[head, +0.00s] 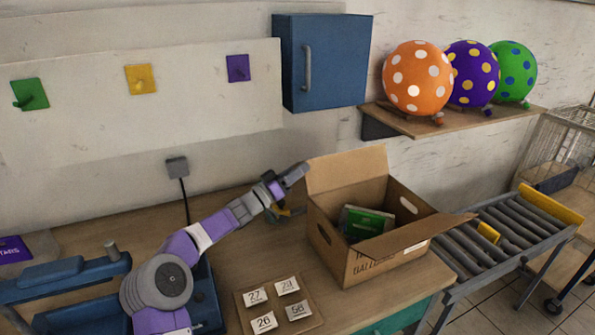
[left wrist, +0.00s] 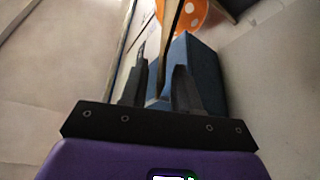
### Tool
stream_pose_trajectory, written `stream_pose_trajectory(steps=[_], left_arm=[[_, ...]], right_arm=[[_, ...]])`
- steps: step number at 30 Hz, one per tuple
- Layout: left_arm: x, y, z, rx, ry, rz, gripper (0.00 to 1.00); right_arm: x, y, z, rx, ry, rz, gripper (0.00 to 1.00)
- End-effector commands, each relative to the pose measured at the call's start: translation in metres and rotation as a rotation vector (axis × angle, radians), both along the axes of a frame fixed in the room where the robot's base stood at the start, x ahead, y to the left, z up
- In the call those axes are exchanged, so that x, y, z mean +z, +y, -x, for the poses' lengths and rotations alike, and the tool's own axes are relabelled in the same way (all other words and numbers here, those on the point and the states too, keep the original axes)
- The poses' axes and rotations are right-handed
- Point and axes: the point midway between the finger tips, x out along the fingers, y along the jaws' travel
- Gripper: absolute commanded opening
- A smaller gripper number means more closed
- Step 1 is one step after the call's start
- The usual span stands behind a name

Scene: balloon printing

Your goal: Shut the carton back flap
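The open cardboard carton (head: 341,256) stands on the table with green packs (head: 367,222) inside. Its back flap (head: 346,171) stands up at the rear. Another flap (head: 415,237) sticks outward at the front right. My left gripper (head: 297,171) is at the left edge of the back flap. In the left wrist view, the thin brown flap edge (left wrist: 169,40) runs between the two fingers of my left gripper (left wrist: 158,85). The fingers look spread, with narrow gaps beside the cardboard; firm contact cannot be told. My right gripper is not in view.
A blue wall cabinet (head: 322,64) hangs above and behind the carton. A shelf (head: 454,121) with three dotted balloons is at the upper right. A roller conveyor (head: 505,230) lies right of the carton. A board with number cards (head: 279,306) lies in front.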

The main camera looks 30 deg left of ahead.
Motion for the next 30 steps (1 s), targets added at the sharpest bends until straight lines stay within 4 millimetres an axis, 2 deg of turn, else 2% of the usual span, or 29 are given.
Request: stream_pose_trajectory(steps=[5, 12, 18, 30], left_arm=[[-0.004, 0.006, 0.008, 0.002, 0.001, -0.001, 0.31], [-0.018, 0.024, 0.041, 0.003, 0.003, 0.0, 0.31], [-0.025, 0.033, 0.059, 0.0, 0.001, -0.001, 0.31], [-0.027, 0.033, 0.061, -0.004, 0.008, 0.001, 0.31]], right_arm=[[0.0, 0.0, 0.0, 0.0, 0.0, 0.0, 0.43], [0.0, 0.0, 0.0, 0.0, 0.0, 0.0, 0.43], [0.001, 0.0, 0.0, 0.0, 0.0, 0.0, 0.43], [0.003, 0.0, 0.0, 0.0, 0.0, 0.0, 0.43]])
